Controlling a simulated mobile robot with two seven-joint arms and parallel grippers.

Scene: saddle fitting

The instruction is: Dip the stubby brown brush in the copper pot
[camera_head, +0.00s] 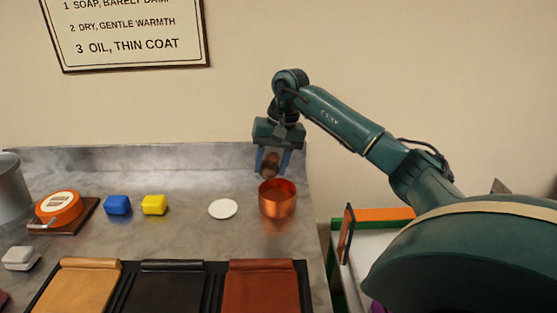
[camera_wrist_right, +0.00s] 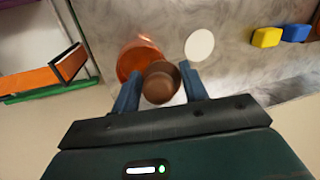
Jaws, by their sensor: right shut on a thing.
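The copper pot (camera_head: 278,201) stands on the grey counter, right of a white disc. My right gripper (camera_head: 271,166) is just above and behind the pot in the head view. It is shut on the stubby brown brush (camera_head: 269,164), which hangs between the blue fingers. In the right wrist view the brush (camera_wrist_right: 161,82) sits between the fingers and overlaps part of the copper pot (camera_wrist_right: 138,55). The brush's lower end is hard to make out, and I cannot tell whether it is inside the pot. My left gripper is not in view.
A white disc (camera_head: 222,208), a yellow block (camera_head: 154,204) and a blue block (camera_head: 118,205) lie left of the pot. An orange round tin (camera_head: 59,208) sits on a board. Leather panels (camera_head: 262,287) lie at the front. The counter ends just right of the pot.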

